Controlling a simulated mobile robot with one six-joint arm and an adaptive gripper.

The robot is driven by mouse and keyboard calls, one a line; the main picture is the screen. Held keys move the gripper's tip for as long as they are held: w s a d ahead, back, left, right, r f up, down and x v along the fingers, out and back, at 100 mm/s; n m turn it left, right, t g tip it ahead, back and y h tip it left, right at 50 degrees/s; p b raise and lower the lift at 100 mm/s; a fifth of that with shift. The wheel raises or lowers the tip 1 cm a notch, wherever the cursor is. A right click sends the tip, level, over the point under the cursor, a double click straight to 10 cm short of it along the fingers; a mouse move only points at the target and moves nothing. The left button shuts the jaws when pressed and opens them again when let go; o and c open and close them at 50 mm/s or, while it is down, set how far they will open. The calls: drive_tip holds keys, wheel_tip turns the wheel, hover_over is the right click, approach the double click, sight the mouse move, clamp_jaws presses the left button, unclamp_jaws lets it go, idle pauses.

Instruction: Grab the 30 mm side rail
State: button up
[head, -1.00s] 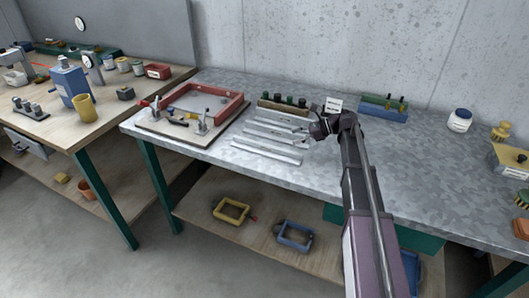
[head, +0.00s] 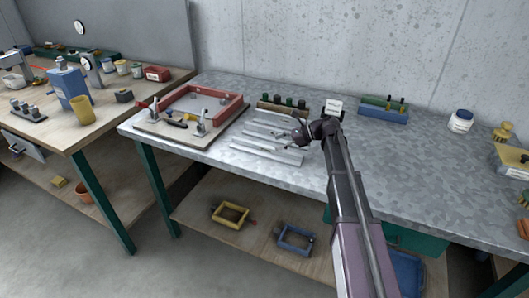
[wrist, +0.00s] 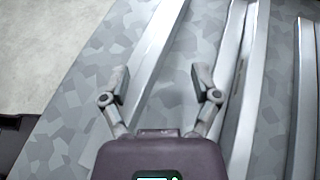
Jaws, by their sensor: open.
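Several pale metal side rails lie roughly parallel on the grey worktop (head: 400,165), among them the front one (head: 266,152). I cannot tell by sight which is the 30 mm one. My gripper (head: 299,133) is over the right ends of the rails. In the wrist view my gripper (wrist: 161,78) is open and empty, its two fingers apart. One rail (wrist: 150,55) runs slantwise between the fingertips, below them. A second rail (wrist: 245,90) passes just right of the right finger, and a third (wrist: 304,80) is farther right. No contact is visible.
A red frame (head: 232,107) with clamps sits on a board left of the rails. A blue-green tray (head: 383,112) is at the back. The right worktop is largely clear.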

sight(266, 146)
drive_tip(key=shift+b+x, duration=0.65)
drive_tip(key=shift+x, duration=1.65)
drive_tip(key=shift+s+r, duration=0.15)
clamp_jaws()
